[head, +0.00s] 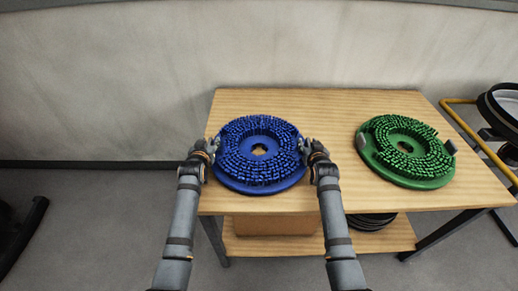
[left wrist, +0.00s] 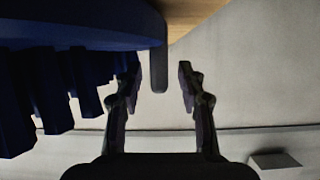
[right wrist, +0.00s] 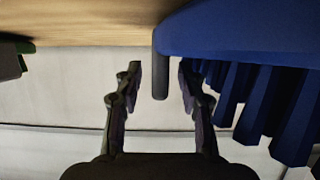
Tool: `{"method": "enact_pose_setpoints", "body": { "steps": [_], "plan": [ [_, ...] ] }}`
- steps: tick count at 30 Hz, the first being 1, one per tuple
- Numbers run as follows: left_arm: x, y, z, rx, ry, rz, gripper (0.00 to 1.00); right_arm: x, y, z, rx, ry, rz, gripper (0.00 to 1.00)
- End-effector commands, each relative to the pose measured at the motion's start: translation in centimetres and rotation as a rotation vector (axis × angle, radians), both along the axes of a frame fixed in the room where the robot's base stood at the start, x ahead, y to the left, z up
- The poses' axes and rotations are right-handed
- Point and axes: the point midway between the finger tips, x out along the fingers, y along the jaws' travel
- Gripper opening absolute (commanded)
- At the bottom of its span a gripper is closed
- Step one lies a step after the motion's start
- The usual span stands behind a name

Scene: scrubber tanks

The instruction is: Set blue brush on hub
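The blue brush (head: 260,183), a round disc with bristles facing up and a hole in its middle, lies on the wooden table (head: 310,101). My left gripper (head: 211,147) is at its left edge and my right gripper (head: 307,147) at its right edge. In the left wrist view, the open fingers (left wrist: 159,75) stand on either side of a dark grip tab (left wrist: 158,72) on the brush rim. In the right wrist view, the open fingers (right wrist: 160,75) likewise straddle a grey tab (right wrist: 160,75). Neither gripper visibly closes on its tab. I cannot clearly identify the hub.
A green brush (head: 403,176) with grey tabs lies on the table to the right. A dark round part (head: 502,108) and a yellow tube frame (head: 478,138) stand at the right edge. A box (head: 275,223) and black discs (head: 370,221) are on the lower shelf.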

Motion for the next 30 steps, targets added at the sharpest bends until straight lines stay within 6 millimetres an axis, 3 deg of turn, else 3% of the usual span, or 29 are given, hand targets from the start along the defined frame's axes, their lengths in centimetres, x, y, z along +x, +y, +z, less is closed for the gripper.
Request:
{"method": "enact_pose_setpoints", "body": {
  "steps": [4,13,30],
  "plan": [
    [-0.02,0.0,0.01,0.0,0.0,0.0,0.38,-0.03,0.0,-0.01,0.0,0.0,0.0,0.38],
    [-0.04,0.0,0.02,0.0,0.0,0.0,0.0,-0.05,0.01,-0.02,0.0,0.001,0.0,0.0],
    [0.05,0.0,0.37,0.0,-0.007,0.0,0.0,0.04,0.0,0.32,0.0,-0.006,0.0,0.0]
  ]
}}
